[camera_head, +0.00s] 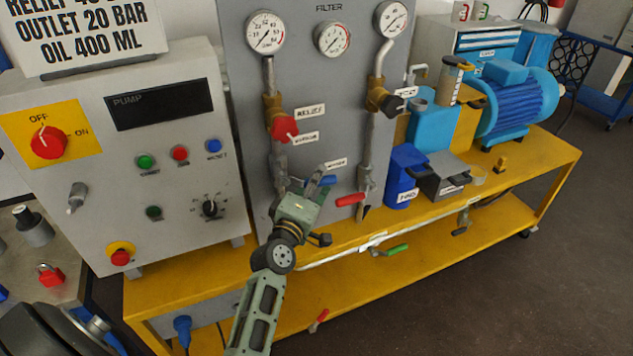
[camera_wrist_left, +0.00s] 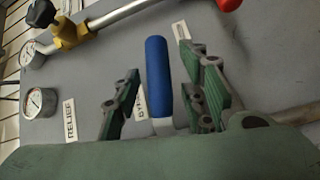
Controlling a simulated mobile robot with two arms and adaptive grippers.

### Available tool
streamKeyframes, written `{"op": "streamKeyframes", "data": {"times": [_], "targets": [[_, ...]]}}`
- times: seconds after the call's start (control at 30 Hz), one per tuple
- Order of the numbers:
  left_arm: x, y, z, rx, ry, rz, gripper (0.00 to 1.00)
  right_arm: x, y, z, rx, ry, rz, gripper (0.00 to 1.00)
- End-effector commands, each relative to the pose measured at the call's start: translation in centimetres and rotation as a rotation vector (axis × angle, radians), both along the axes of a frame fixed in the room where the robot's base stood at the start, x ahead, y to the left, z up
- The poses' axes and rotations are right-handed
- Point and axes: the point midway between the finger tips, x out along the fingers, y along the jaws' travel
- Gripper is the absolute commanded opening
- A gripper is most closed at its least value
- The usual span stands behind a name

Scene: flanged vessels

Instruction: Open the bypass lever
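The bypass lever has a blue handle (camera_wrist_left: 158,76) that stands up between my fingers in the left wrist view. In the head view a bit of its blue (camera_head: 328,180) shows beside the gripper, below a small white label (camera_head: 335,163). My left gripper (camera_head: 312,187) is in front of the grey panel, at the lever. In the left wrist view the gripper (camera_wrist_left: 163,92) is open. One finger is left of the handle and the other right, with gaps visible on both sides. The lever's lower end is partly hidden by the gripper. My right gripper is not in view.
The red relief knob (camera_head: 284,128) is above my gripper. A red lever (camera_head: 350,200) is close on its right. A green lever (camera_head: 396,250) is on the lower pipe. A blue box (camera_head: 405,178) and motor (camera_head: 515,103) stand right on the yellow bench (camera_head: 540,160).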

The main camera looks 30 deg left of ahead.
Motion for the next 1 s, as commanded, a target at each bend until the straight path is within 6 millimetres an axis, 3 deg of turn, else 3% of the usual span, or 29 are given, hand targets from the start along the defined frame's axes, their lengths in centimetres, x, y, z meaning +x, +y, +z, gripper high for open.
{"op": "streamKeyframes", "data": {"times": [0.47, 1.0], "targets": [[-0.03, -0.01, -0.01, 0.000, 0.000, 0.000, 0.00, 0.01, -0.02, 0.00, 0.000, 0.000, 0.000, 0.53], [-0.06, 0.05, -0.02, 0.008, 0.015, -0.001, 0.00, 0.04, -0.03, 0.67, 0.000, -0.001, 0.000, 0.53]]}}
